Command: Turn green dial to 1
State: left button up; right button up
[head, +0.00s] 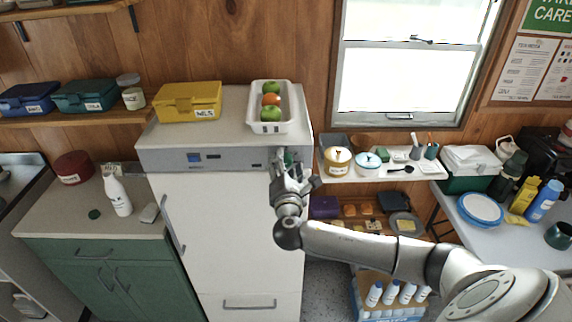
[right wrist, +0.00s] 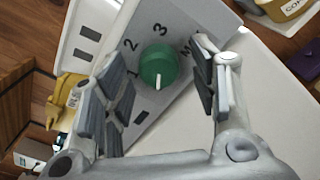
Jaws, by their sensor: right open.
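The green dial (right wrist: 158,66) is on the grey control strip (right wrist: 212,22) of the white appliance, with a 1, 2, 3 and a letter M printed around it. Its short white mark points down in the right wrist view, away from the 2 and 3, and not at the 1. In the head view a bit of the dial (head: 288,157) shows behind my right gripper (head: 281,164). My right gripper, also in the right wrist view (right wrist: 160,72), is open, with one finger on each side of the dial and no visible contact. My left gripper is not in view.
A yellow box (head: 187,101) and a white basket of fruit (head: 268,126) stand on the appliance top. A small shelf (head: 338,177) with jars is close on the right. A counter (head: 60,216) with a white bottle (head: 117,192) is on the left.

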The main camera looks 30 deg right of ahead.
jog(key=c, duration=1)
jog(key=shift+m+b, duration=5.05)
jog(key=shift+m, duration=0.75)
jog(key=o, duration=1)
jog(key=shift+r, duration=0.1)
